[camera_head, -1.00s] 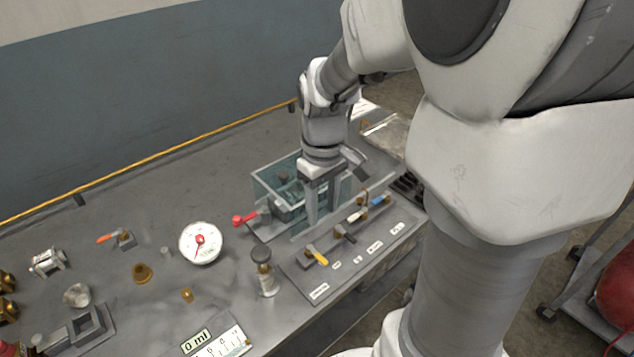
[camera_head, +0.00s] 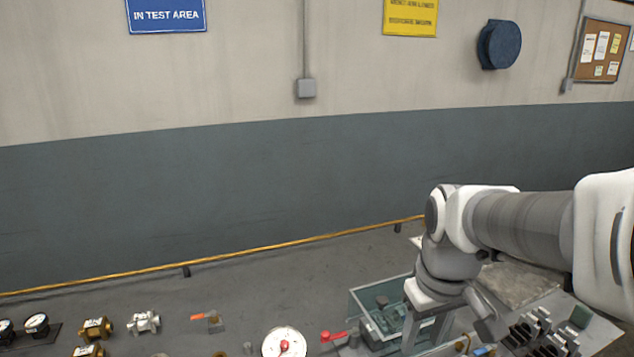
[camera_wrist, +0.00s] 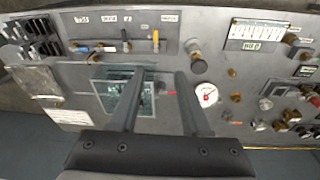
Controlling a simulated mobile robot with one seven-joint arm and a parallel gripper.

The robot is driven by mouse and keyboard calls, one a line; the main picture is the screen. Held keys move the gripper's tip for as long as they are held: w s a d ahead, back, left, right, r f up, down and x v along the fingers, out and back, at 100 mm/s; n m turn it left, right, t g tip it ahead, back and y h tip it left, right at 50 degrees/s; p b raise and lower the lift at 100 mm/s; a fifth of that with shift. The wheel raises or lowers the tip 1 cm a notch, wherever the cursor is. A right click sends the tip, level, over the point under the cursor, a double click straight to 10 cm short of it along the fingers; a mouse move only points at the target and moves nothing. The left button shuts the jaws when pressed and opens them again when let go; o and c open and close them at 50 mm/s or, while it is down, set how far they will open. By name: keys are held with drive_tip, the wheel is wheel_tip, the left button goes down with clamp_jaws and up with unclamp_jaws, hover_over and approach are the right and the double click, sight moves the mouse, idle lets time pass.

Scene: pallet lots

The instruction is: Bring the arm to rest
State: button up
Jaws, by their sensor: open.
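My gripper (camera_wrist: 158,105) is open and empty in the wrist view, its two fingers apart above the grey bench (camera_wrist: 220,75). In the head view my arm reaches in from the right, and my gripper (camera_head: 425,325) points down over the bench near a glass-walled tank (camera_head: 362,305). The tank also shows in the wrist view (camera_wrist: 104,97), partly behind one finger. The fingertips are cut off or hidden in the head view.
A white dial gauge (camera_head: 284,342) and a red-handled valve (camera_head: 333,336) stand left of the tank. Brass fittings (camera_head: 97,328) sit further left. A yellow rail (camera_head: 250,251) runs along the bench's back edge before the wall. A lever panel (camera_wrist: 125,32) shows in the wrist view.

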drive_tip(key=s+a+r+m+t, duration=0.2)
drive_tip(key=s+a+r+t, duration=0.1)
drive_tip(key=s, duration=0.4)
drive_tip(key=shift+s+r+m+t, duration=0.3)
drive_tip(key=shift+s+r+t, duration=0.1)
drive_tip(key=shift+r, duration=0.25)
